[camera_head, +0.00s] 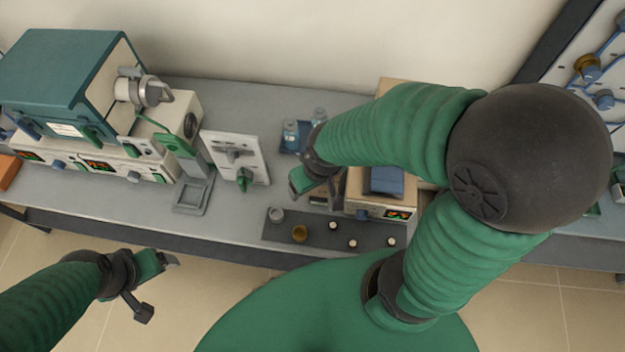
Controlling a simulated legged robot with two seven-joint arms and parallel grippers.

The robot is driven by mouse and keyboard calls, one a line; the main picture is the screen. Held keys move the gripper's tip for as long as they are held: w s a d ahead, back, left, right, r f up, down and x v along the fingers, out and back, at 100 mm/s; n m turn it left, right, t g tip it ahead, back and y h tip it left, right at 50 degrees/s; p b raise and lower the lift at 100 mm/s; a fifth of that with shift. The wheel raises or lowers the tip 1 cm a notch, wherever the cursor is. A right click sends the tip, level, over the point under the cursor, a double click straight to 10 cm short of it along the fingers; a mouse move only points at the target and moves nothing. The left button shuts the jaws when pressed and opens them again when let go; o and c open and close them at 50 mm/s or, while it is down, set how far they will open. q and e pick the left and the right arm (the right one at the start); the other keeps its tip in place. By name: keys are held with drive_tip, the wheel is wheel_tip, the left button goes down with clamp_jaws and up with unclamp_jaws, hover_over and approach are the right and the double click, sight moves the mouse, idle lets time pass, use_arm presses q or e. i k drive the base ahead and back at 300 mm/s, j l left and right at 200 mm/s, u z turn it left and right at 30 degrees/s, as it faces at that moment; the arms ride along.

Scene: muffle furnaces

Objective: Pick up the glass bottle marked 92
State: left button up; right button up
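Small glass bottles (291,134) with bluish contents stand in a blue holder on the grey bench, just behind and left of my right gripper. A second bottle top (319,115) shows beside the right arm. No number is readable on either, so I cannot tell which is marked 92. My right gripper (315,192) hangs over the bench in front of the bottles, fingers apart, with nothing seen between them. Its wrist hides part of the holder. My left gripper (158,286) is open and empty over the floor, in front of the bench.
A teal-topped furnace (62,70) stands at the left with control boxes in front. A white panel (236,157) and a grey stand (193,193) are left of the bottles. A dark mat (318,228) with small cups lies near the front edge. A beige device (372,205) stands right.

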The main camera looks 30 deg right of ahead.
sight(291, 129)
drive_tip(key=j+z, duration=0.3)
drive_tip(key=j, duration=0.7)
drive_tip(key=i+j+z, duration=0.1)
drive_tip(key=j, duration=0.3)
drive_tip(key=i, duration=0.5)
